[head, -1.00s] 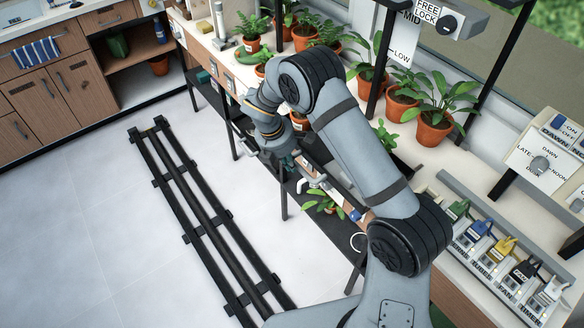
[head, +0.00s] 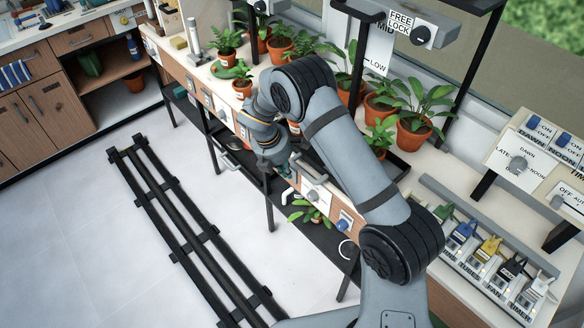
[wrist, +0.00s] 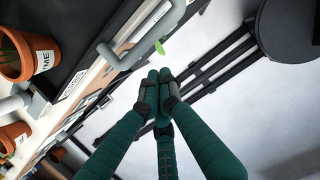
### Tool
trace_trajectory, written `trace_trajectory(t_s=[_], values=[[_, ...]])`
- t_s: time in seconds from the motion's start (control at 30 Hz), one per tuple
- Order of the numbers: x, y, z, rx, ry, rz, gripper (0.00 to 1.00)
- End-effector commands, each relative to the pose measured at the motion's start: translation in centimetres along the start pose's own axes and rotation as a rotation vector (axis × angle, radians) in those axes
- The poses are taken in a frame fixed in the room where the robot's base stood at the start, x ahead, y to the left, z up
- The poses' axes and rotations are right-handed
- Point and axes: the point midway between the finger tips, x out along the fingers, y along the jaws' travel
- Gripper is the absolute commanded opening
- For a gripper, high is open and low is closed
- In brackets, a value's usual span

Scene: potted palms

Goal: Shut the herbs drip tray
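In the wrist view a black tray (wrist: 82,22) holds a terracotta pot (wrist: 22,55) with a label ending in "YME". A wooden front with a grey bar handle (wrist: 155,38) runs beside it. I cannot read a herbs label or tell how far the tray stands out. My gripper (wrist: 158,76) has dark green fingers with their tips together, empty, just below the handle in the picture; contact is not clear.
Potted plants (head: 413,135) stand along the bench top. Labelled plugs (head: 490,247) and a switch panel (head: 525,160) are at the right. A lower black shelf (head: 230,160) and table legs are below the bench front. Black floor rails (head: 185,225) lie at left, with clear floor around them.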

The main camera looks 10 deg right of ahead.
Motion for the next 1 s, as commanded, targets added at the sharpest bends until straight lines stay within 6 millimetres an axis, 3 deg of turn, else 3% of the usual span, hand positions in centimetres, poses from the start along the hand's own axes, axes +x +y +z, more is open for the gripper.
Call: trace_trajectory(t_s=[0.07,0.3,0.5,0.67,1.0], values=[[-1.2,0.1,-1.4,-0.003,-0.001,0.003,0.00],[-6.8,0.1,-1.1,0.003,-0.001,0.006,0.00],[-9.7,0.1,-1.1,0.002,-0.001,0.003,0.00],[-10.7,0.0,-1.1,0.001,0.000,0.001,0.00],[-10.7,0.0,-1.1,0.001,0.000,0.000,0.00]])
